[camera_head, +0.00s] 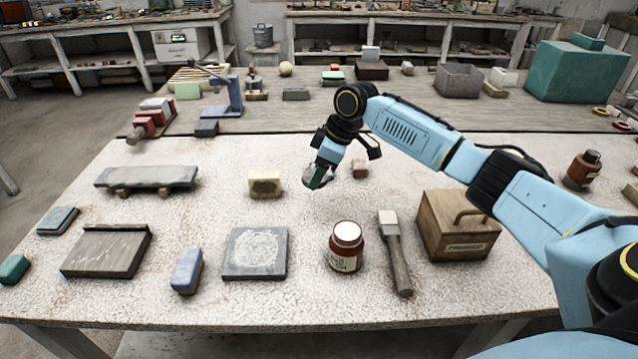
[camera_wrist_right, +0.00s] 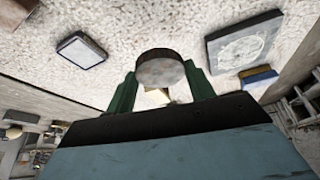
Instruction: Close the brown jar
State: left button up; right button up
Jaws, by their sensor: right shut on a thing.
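The brown jar (camera_head: 345,257) stands upright near the front middle of the table, with a pale label and a round white top face inside a reddish rim. My right gripper (camera_head: 319,178) is behind it and slightly left, above the table and apart from the jar. In the right wrist view, its green fingers (camera_wrist_right: 160,90) are shut on a round, flat, grey-brown lid (camera_wrist_right: 160,66). In the head view the lid is small and partly hidden by the fingers. My left gripper is not in view.
Another brown bottle (camera_head: 582,170) stands at far right.

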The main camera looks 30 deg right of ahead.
jog(key=shift+r, duration=0.45)
jog(key=s+a+r+m+t+h, duration=0.1)
jog(key=s+a+r+m+h, duration=0.1)
jog(key=s+a+m, duration=0.7)
jog(key=shift+s+a+h, duration=0.7)
jog(key=shift+s+a, duration=1.35)
jog(key=shift+a, duration=0.75)
jog(key=shift+r, duration=0.1)
